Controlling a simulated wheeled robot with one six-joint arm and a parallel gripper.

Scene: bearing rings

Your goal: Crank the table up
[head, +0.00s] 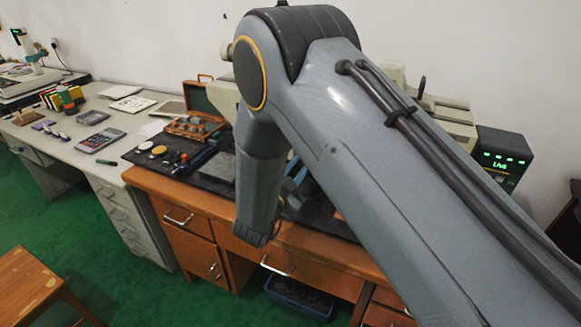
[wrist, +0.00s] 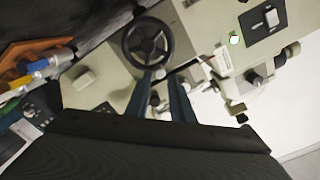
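In the wrist view a black spoked handwheel (wrist: 148,42) sits on a pale grey-green machine (wrist: 105,65). My gripper (wrist: 160,77) shows as two blue-grey fingers with a gap between them, so it is open. The fingertips appear just below the wheel's rim in the picture; I cannot tell whether they touch it. A small pale knob-like part shows between the fingers. Which part is the machine's table is unclear.
A wooden desk (head: 330,262) with a dark mat bears the machine, an open wooden case (head: 200,105) and small tools. A black readout box (head: 503,155) stands right. A stool (head: 30,285) stands front left.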

